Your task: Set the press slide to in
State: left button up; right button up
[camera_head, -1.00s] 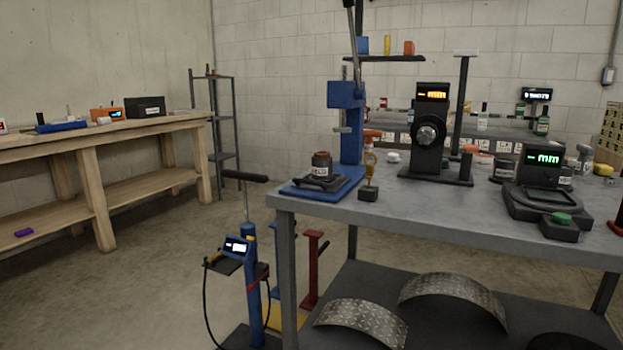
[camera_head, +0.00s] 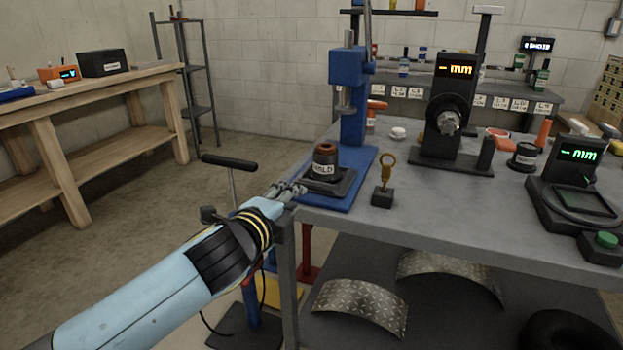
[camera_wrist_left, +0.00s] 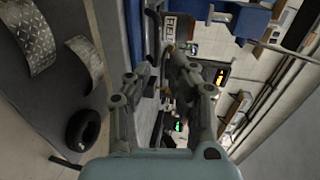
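The blue press (camera_head: 352,100) stands on the near left corner of the grey table. The press slide (camera_head: 343,186) is a dark low plate on its blue base, with a dark labelled cup (camera_head: 325,160) on it. The cup sits in front of the ram, not under it. My left gripper (camera_head: 290,187) is beside the slide's left end at the table edge; contact cannot be told. In the left wrist view the fingers (camera_wrist_left: 161,66) stand apart with nothing clearly between them, and the cup's label (camera_wrist_left: 170,32) shows beyond. My right gripper is not in view.
A small stand with a yellow ring (camera_head: 382,196) is right of the press. A black gauge with an orange display (camera_head: 448,110) and a green-lit device (camera_head: 575,180) stand further right. A black T-handle (camera_head: 229,162) rises left of my wrist. The table front (camera_head: 450,225) is mostly clear.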

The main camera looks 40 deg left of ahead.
aim_at(308, 188)
pick_arm(q)
jog(key=x, duration=0.9)
jog(key=shift+f+b, duration=0.25)
jog(key=shift+b, duration=0.05)
jog(key=shift+w+a+f, duration=0.1)
jog(key=shift+w+a, duration=0.1)
jog(key=shift+w, duration=0.2)
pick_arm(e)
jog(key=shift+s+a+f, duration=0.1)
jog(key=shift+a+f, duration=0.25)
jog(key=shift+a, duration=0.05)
pick_arm(q)
jog(key=shift+c, duration=0.3)
grip_shut()
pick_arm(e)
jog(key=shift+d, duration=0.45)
